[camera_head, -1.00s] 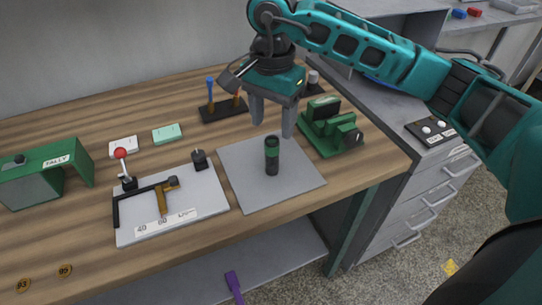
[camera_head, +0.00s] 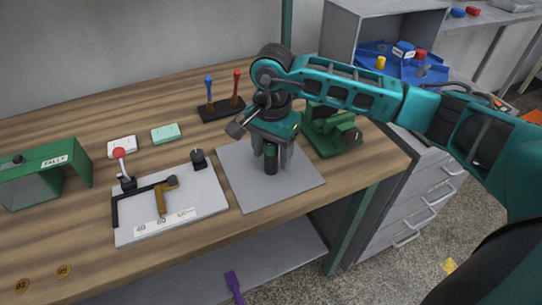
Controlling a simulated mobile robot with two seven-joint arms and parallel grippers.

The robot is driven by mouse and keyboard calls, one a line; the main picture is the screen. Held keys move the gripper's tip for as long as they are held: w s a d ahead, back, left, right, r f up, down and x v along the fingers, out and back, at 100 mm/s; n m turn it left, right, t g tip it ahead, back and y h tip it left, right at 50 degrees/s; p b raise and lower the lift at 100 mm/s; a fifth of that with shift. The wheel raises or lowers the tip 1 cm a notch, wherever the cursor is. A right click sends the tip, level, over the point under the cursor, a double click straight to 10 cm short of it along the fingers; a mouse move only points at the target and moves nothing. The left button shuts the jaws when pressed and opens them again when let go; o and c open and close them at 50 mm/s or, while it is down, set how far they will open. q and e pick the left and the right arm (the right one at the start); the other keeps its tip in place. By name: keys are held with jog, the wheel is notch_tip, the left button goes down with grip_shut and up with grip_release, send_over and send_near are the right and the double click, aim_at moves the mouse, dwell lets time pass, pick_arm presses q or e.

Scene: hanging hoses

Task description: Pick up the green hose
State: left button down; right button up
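A short dark cylinder with a green band (camera_head: 271,162) stands upright on a grey mat (camera_head: 254,195) on the wooden bench. I see no long hanging green hose in this view. My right gripper (camera_head: 271,157) points down over the cylinder, with one finger at each side of its upper part. The fingers look open, about as far apart as before; I cannot tell whether either touches the cylinder. The gripper body hides what is behind it. My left gripper is not in view.
A green machine (camera_head: 331,131) stands close behind and right of the gripper. A white board (camera_head: 190,215) with a clamp lies left of the mat. A black rack (camera_head: 222,110) holds a blue and a red handle.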

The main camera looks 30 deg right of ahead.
jog(key=c, duration=1)
jog(key=shift+r, duration=0.1)
